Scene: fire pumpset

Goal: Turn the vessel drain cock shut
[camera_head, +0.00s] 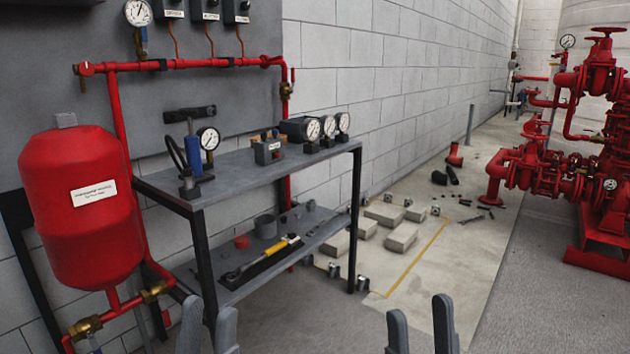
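The red pressure vessel (80,208) with a white label hangs at the left in the head view. Below it, red pipework carries two brass valves, one at the lower left (85,327) and one to its right (154,291). I cannot tell from this view which of them is the drain cock or how its handle stands. My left gripper (208,318) is open and empty at the bottom edge, to the right of both valves and apart from them. My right gripper (421,318) is open and empty at the bottom, far to the right of the vessel.
A grey two-tier bench (250,170) with gauges and tools stands right of the vessel, its black legs close beyond my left gripper. A red pipe (190,65) runs along the wall. Grey blocks (384,213) lie on the floor. Red pumps (560,165) stand at the right.

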